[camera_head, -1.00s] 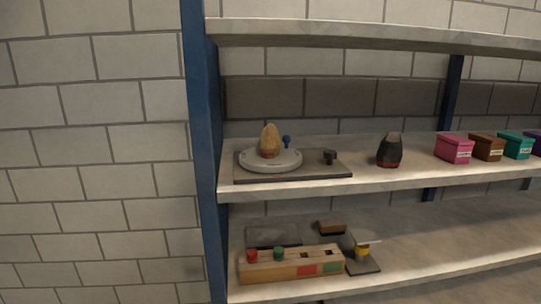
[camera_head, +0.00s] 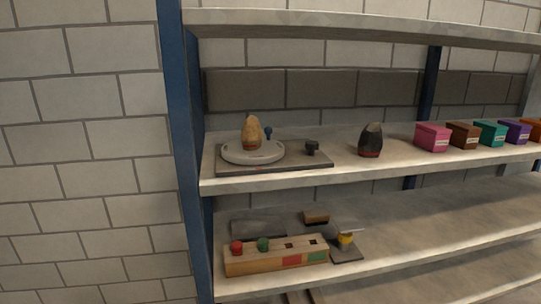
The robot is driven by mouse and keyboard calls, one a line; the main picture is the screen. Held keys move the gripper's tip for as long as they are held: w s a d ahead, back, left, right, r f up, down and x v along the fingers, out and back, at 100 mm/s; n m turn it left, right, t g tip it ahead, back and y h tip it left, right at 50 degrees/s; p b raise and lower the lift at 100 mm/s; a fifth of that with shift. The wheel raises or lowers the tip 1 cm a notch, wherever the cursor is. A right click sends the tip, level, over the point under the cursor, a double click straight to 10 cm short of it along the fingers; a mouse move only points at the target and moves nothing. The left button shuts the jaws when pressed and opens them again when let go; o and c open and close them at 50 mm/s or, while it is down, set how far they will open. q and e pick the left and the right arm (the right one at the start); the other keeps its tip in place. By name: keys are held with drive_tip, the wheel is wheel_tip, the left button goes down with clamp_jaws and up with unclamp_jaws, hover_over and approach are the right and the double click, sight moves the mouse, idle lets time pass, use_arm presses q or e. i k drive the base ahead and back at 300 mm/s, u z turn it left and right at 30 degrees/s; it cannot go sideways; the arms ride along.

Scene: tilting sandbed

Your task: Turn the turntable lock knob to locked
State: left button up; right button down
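The turntable (camera_head: 253,152) is a pale round disc on a dark flat base (camera_head: 300,164), at the left end of the middle shelf. A tan, egg-shaped object (camera_head: 251,131) stands upright on the disc. A black knob (camera_head: 311,147) sits on the base to the right of the disc; its setting is too small to read. A small blue knob-like piece (camera_head: 268,132) shows behind the disc. Neither of my grippers is in view.
A dark pointed object (camera_head: 370,140) stands right of the base, then a row of coloured boxes (camera_head: 432,137). A blue post (camera_head: 181,120) bounds the shelves at left.

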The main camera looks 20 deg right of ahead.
sight(310, 145)
drive_tip(key=z, duration=0.75)
